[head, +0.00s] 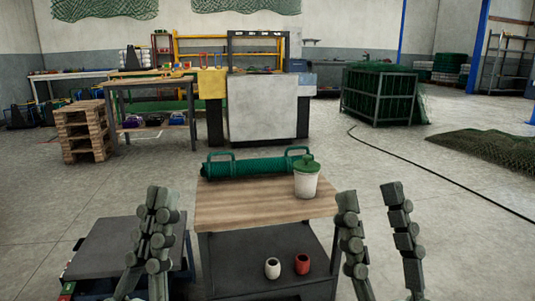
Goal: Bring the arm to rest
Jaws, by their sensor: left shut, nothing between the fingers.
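My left gripper (162,194) is at the lower left, pointing up, in front of a low dark platform. Its two fingers are together and hold nothing. My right gripper (370,195) is at the lower right, to the right of the wooden-topped cart (245,211). Its two fingers stand well apart, with bare floor showing between them and nothing held. Both grippers look clear of the things on the cart.
On the cart top are a green cylinder with handles (255,168) and a white pot with a green lid (307,182). A white cup (272,268) and a red cup (302,264) stand on its lower shelf. The dark platform (125,246) stands left. Floor to the right is open.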

